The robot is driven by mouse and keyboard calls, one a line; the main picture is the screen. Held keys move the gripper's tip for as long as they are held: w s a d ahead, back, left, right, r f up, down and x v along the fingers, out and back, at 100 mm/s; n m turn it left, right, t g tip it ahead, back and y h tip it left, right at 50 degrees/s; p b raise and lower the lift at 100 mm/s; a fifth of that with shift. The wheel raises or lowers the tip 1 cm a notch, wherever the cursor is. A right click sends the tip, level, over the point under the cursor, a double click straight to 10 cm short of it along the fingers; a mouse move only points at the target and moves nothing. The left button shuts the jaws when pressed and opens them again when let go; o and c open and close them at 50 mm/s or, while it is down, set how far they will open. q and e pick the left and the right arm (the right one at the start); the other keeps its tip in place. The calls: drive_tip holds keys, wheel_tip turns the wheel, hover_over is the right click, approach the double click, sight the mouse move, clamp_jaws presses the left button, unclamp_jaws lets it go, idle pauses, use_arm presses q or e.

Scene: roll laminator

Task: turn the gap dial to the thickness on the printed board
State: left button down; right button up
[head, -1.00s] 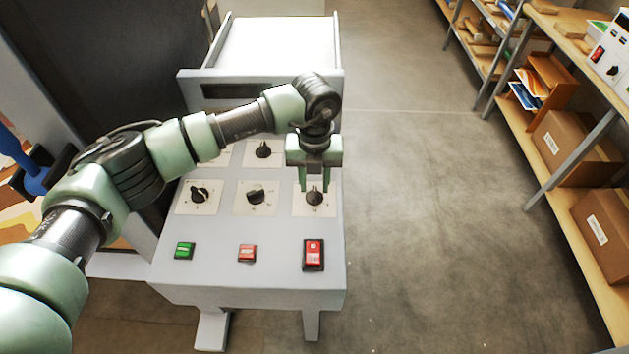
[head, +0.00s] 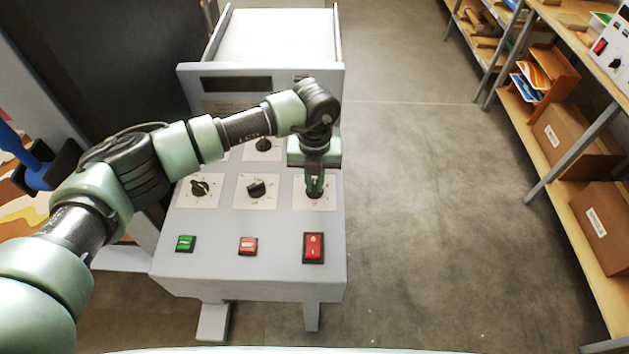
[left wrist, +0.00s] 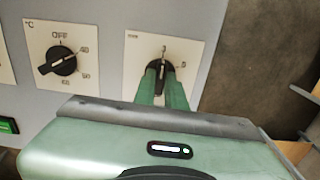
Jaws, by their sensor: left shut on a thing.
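The laminator's sloped panel (head: 275,228) carries several black dials on white plates. My left gripper (head: 315,190) is over the lower right dial (head: 314,194), shut on its knob. In the left wrist view the two green fingers (left wrist: 162,88) stand on either side of this black dial (left wrist: 161,68), whose plate shows the marks 3 and 5 at its upper edge. The rest of its scale is hidden by the fingers and wrist. I cannot make out a printed board with a thickness. My right gripper is not in view.
Beside the held dial is a °C dial (left wrist: 64,61) marked OFF. Below the dials are a green button (head: 185,243), a red button (head: 248,245) and a red rocker switch (head: 313,247). Shelves with cardboard boxes (head: 577,136) stand at right, with clear floor between.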

sight(315, 185)
use_arm(q)
drive_tip(key=m+b, duration=0.4)
drive_tip(key=b, duration=0.3)
drive_tip(key=m+b, duration=0.5)
drive_tip(key=b, duration=0.2)
drive_tip(key=shift+w+f, duration=0.1)
drive_tip(key=shift+f, duration=0.1)
drive_tip(key=shift+r+m+b, duration=0.25)
drive_tip(key=shift+m+b, duration=1.05)
drive_tip(key=shift+b, duration=0.15)
drive_tip(key=c, duration=1.5)
unclamp_jaws()
drive_tip(key=shift+o, duration=0.2)
wheel_tip(315, 185, up, 8)
drive_tip(key=shift+f+b, duration=0.1)
drive_tip(key=shift+b, duration=0.85)
